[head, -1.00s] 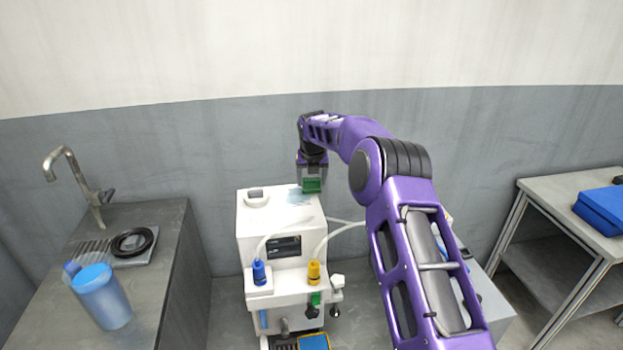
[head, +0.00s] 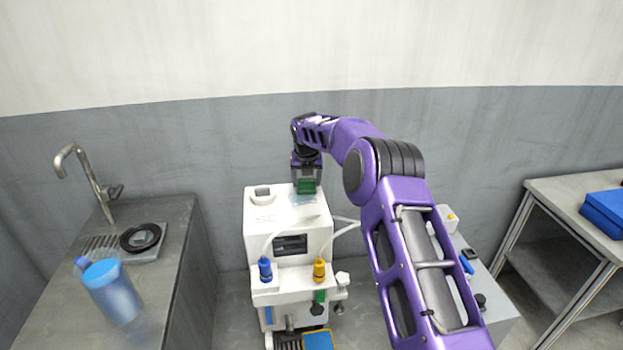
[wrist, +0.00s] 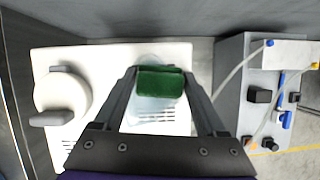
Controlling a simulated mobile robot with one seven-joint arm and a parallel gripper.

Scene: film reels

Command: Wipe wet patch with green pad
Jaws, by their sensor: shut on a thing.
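My gripper (head: 307,184) is shut on the green pad (wrist: 160,82) and holds it by its sides. In the head view the green pad (head: 306,187) is over the top of the white machine (head: 262,225), toward its right side. The wet patch (head: 303,201) is a pale bluish smear on that top, just in front of the pad. In the wrist view the wet patch (wrist: 150,107) shows around and below the pad, which hides part of it. I cannot tell whether the pad touches the surface.
A round cap (wrist: 62,92) with a handle rises from the machine's top left. Hoses and blue and yellow fittings are on its front. A grey unit (wrist: 275,90) stands to the right. A sink counter (head: 175,235) with a blue jug (head: 110,290) is on the left.

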